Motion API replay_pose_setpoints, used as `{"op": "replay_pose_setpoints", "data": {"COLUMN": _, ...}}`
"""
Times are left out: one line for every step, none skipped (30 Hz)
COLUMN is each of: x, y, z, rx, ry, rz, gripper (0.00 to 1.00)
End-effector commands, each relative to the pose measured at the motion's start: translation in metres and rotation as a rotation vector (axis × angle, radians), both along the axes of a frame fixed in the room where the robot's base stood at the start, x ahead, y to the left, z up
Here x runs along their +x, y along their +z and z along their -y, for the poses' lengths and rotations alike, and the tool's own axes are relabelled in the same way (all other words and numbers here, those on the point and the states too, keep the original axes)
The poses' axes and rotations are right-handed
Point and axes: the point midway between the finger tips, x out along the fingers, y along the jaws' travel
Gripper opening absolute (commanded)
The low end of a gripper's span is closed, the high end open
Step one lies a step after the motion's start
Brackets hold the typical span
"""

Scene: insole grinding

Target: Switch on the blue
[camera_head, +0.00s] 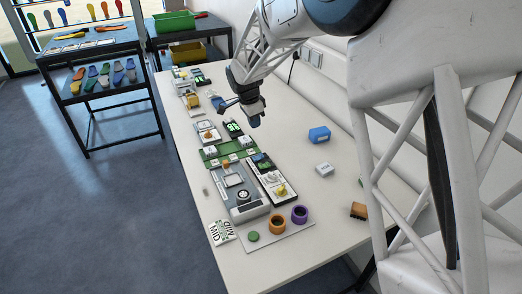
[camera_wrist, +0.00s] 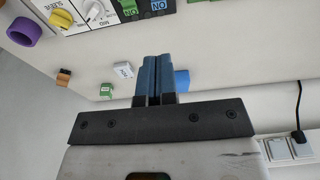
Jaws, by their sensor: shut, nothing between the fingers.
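My gripper (camera_head: 255,120) is above the table, over the far middle part of the bench. In the wrist view its two blue fingers (camera_wrist: 158,72) are pressed together with nothing between them. A control panel (camera_head: 270,181) lies below and nearer the camera, with a yellow knob, a white knob and small blue and green parts at its far end.
A blue box (camera_head: 319,134) and a white box (camera_head: 324,169) lie right of the panel. A grey device (camera_head: 240,192), an orange ring (camera_head: 277,223) and a purple ring (camera_head: 299,215) are nearby. The white table (camera_head: 330,200) has free room at right. Shelves stand at left.

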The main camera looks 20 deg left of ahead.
Motion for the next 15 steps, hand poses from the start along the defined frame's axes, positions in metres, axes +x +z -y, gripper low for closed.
{"op": "replay_pose_setpoints", "data": {"x": 0.0003, "y": 0.0, "z": -0.0007, "rx": 0.001, "ry": -0.001, "rz": 0.001, "gripper": 0.0}}
{"op": "replay_pose_setpoints", "data": {"x": 0.0003, "y": 0.0, "z": -0.0009, "rx": 0.001, "ry": -0.001, "rz": 0.001, "gripper": 0.0}}
{"op": "replay_pose_setpoints", "data": {"x": 0.0003, "y": 0.0, "z": -0.0007, "rx": 0.001, "ry": -0.001, "rz": 0.001, "gripper": 0.0}}
{"op": "replay_pose_setpoints", "data": {"x": 0.0002, "y": 0.0002, "z": -0.0005, "rx": 0.001, "ry": -0.001, "rz": 0.001, "gripper": 0.0}}
{"op": "replay_pose_setpoints", "data": {"x": 0.0002, "y": 0.0001, "z": -0.0005, "rx": 0.001, "ry": -0.001, "rz": 0.001, "gripper": 0.0}}
{"op": "replay_pose_setpoints", "data": {"x": 0.0002, "y": 0.0001, "z": -0.0004, "rx": 0.0, "ry": -0.001, "rz": 0.0, "gripper": 0.0}}
{"op": "replay_pose_setpoints", "data": {"x": 0.0002, "y": 0.0001, "z": -0.0004, "rx": 0.0, "ry": -0.001, "rz": 0.0, "gripper": 0.0}}
{"op": "replay_pose_setpoints", "data": {"x": 0.0001, "y": 0.0001, "z": -0.0003, "rx": 0.0, "ry": -0.001, "rz": 0.0, "gripper": 0.0}}
{"op": "replay_pose_setpoints", "data": {"x": 0.0002, "y": 0.0, "z": -0.0002, "rx": 0.0, "ry": -0.001, "rz": 0.0, "gripper": 0.0}}
{"op": "replay_pose_setpoints", "data": {"x": 0.0002, "y": -0.0002, "z": -0.0001, "rx": 0.0, "ry": -0.001, "rz": 0.0, "gripper": 0.0}}
{"op": "replay_pose_setpoints", "data": {"x": 0.0002, "y": -0.0005, "z": -0.0001, "rx": 0.0, "ry": -0.001, "rz": 0.0, "gripper": 0.0}}
{"op": "replay_pose_setpoints", "data": {"x": 0.0003, "y": -0.0012, "z": 0.0, "rx": 0.0, "ry": -0.001, "rz": 0.0, "gripper": 0.0}}
{"op": "replay_pose_setpoints", "data": {"x": 0.0004, "y": -0.0019, "z": 0.0001, "rx": 0.0, "ry": -0.001, "rz": 0.0, "gripper": 0.0}}
{"op": "replay_pose_setpoints", "data": {"x": 0.0004, "y": -0.0028, "z": 0.0003, "rx": 0.0, "ry": -0.001, "rz": 0.0, "gripper": 0.0}}
{"op": "replay_pose_setpoints", "data": {"x": 0.0006, "y": -0.0044, "z": 0.0005, "rx": 0.0, "ry": -0.001, "rz": 0.0, "gripper": 0.0}}
